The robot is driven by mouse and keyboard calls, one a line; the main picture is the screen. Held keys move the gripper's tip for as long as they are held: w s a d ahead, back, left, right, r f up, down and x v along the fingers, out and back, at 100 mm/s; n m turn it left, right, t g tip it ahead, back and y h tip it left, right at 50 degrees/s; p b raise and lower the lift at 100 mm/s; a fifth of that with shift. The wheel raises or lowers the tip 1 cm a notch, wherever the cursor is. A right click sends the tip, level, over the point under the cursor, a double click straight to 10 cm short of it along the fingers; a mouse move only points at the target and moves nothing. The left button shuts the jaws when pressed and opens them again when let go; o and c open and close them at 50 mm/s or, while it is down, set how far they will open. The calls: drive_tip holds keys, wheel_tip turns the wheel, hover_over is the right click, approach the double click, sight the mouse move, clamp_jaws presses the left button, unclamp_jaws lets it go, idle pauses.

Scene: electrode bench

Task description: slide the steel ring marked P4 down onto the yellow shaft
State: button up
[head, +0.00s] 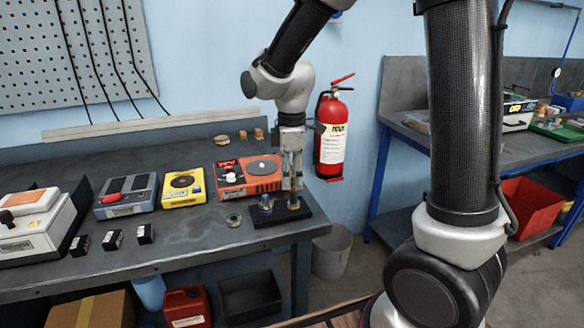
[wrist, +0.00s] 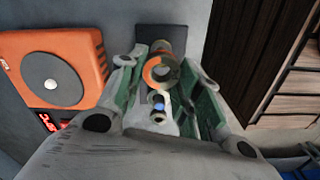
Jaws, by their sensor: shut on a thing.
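My gripper (head: 292,184) points straight down over the right part of a small black base (head: 278,217) at the bench's right end. In the wrist view its fingers (wrist: 160,82) are closed around a grey steel ring (wrist: 162,68) with an orange-tinted patch on its left side. No marking is readable on it. The yellow shaft (head: 293,203) shows just below the fingertips. Whether the ring is around it or just above it, I cannot tell. A blue shaft (head: 266,203) stands to the left on the same base.
Another ring-like metal part (head: 234,220) lies on the bench left of the base. An orange device (head: 248,178) stands close behind and left of my gripper. A yellow device (head: 183,189) and small black blocks (head: 112,240) are farther left. A fire extinguisher (head: 331,135) hangs behind.

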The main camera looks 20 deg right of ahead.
drive_tip(key=shift+f, duration=0.3)
drive_tip(key=shift+f, duration=0.55)
idle(0.8)
